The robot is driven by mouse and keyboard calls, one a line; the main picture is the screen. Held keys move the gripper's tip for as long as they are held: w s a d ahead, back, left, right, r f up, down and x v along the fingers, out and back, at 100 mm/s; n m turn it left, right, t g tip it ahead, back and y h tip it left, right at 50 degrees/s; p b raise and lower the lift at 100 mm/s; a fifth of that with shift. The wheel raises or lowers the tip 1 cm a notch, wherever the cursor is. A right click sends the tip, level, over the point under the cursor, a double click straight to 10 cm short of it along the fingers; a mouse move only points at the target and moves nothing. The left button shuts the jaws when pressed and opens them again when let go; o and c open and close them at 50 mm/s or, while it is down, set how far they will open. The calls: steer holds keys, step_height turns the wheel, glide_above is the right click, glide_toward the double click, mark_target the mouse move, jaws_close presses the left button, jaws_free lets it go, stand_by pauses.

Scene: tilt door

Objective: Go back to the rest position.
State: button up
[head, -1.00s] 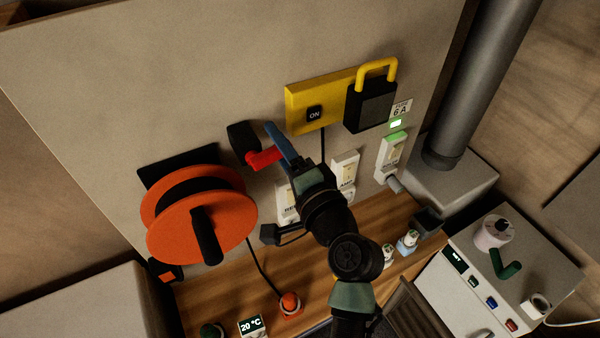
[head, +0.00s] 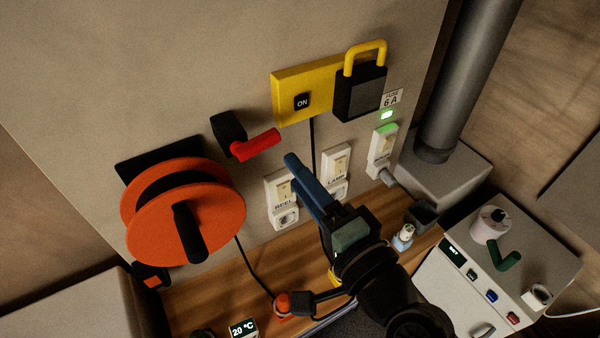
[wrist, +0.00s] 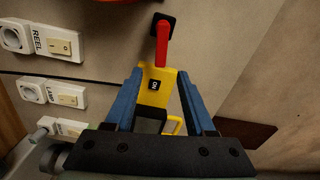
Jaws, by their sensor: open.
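My gripper (head: 308,186) has blue fingers and stands in front of the wall panel, below the red lever handle (head: 256,144). In the wrist view my gripper (wrist: 160,78) shows its two fingers spread apart with nothing between them. The red handle (wrist: 163,45) appears beyond the fingertips there, apart from them. The handle sits on a black mount (head: 228,130) and points right and slightly up in the head view. My dark arm reaches up from the bottom right of the head view.
A yellow switch box (head: 289,88) marked ON carries a black padlock (head: 361,92). An orange cable reel (head: 160,215) is at left. Sockets labelled REEL (head: 282,200) and LAMP (head: 336,165) are close to the gripper. A white control box (head: 500,270) stands at right.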

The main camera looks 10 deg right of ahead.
steer(key=w+a+r+n+t+h, duration=0.1)
steer(key=a+r+n+t, duration=0.2)
steer(key=r, duration=0.8)
steer(key=w+a+r+n+t+h, duration=0.15)
steer(key=r+n, duration=0.45)
steer(key=r, duration=0.6)
steer(key=s+a+r+n+t+h, duration=0.1)
steer(key=s+r+t, duration=0.1)
steer(key=s+r, duration=0.2)
steer(key=s+a+r+n+t+h, duration=0.2)
steer(key=s+r+t, duration=0.1)
steer(key=r, duration=0.8)
steer(key=shift+s+n+t, duration=0.3)
steer(key=shift+s+t, duration=0.05)
steer(key=shift+s, duration=0.35)
